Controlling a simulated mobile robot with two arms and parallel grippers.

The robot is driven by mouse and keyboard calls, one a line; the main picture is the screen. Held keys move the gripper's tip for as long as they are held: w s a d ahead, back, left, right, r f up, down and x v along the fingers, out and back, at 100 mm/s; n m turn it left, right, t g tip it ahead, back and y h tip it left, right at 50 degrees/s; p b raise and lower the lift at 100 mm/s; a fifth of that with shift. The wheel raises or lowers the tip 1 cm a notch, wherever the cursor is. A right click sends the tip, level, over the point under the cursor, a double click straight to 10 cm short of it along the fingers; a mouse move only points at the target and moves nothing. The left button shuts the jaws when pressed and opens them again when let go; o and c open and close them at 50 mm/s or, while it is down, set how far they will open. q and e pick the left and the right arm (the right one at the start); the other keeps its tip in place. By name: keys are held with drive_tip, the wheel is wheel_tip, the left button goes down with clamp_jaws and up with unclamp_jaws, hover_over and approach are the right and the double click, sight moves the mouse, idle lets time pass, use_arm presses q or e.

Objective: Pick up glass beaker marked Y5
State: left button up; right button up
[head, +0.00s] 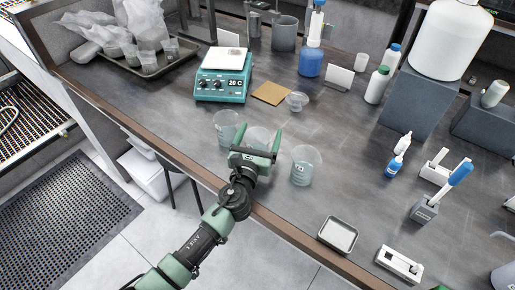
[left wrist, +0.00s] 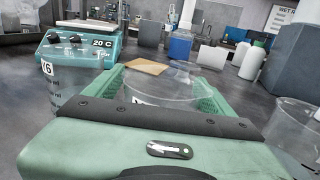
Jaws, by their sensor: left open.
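Three clear glass beakers stand in a row near the front edge of the bench. The middle beaker (head: 258,135) is between the fingers of my left gripper (head: 257,145); the left wrist view also shows this beaker (left wrist: 160,88) between the open green fingers (left wrist: 158,84). Its label is mostly hidden by the gripper, so I cannot read it. The left beaker (head: 226,126) shows a mark ending in 6 in the left wrist view (left wrist: 73,88). The right beaker (head: 305,167) carries a mark too small to read surely. My right gripper is not in view.
A teal hot plate (head: 221,80) reading 20 C stands behind the beakers. A brown square (head: 271,93) and a small glass dish (head: 297,101) lie behind them. A blue-filled bottle (head: 311,62) stands farther back. A metal tray (head: 338,235) lies at the front right.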

use_arm(q)
drive_tip(key=shift+r, duration=0.1)
drive_tip(key=c, duration=1.7)
